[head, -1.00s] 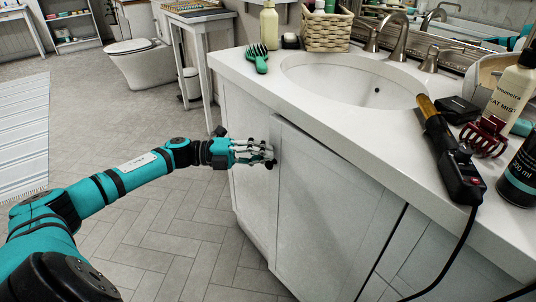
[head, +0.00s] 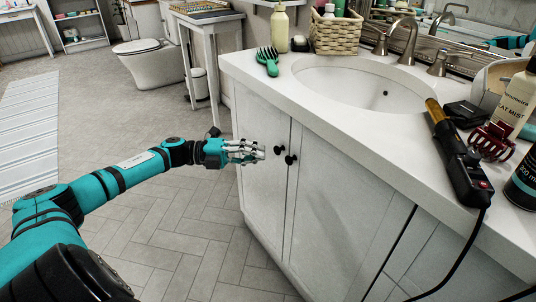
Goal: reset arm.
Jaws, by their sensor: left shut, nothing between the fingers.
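My left gripper (head: 258,152) is shut and empty. It is in front of the white vanity cabinet (head: 325,205), to the left of its two dark round knobs (head: 284,154), with a small gap between the fingertips and the knobs. The cabinet doors look shut. My left arm (head: 125,176) reaches in from the lower left above the tiled floor. My right gripper is not in view.
The countertop (head: 275,89) holds a green hairbrush (head: 268,61), a wicker basket (head: 337,36), a black and gold curling iron (head: 459,158), a dark red claw clip (head: 491,143) and bottles. A cord hangs over the front edge. The floor (head: 165,220) is clear.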

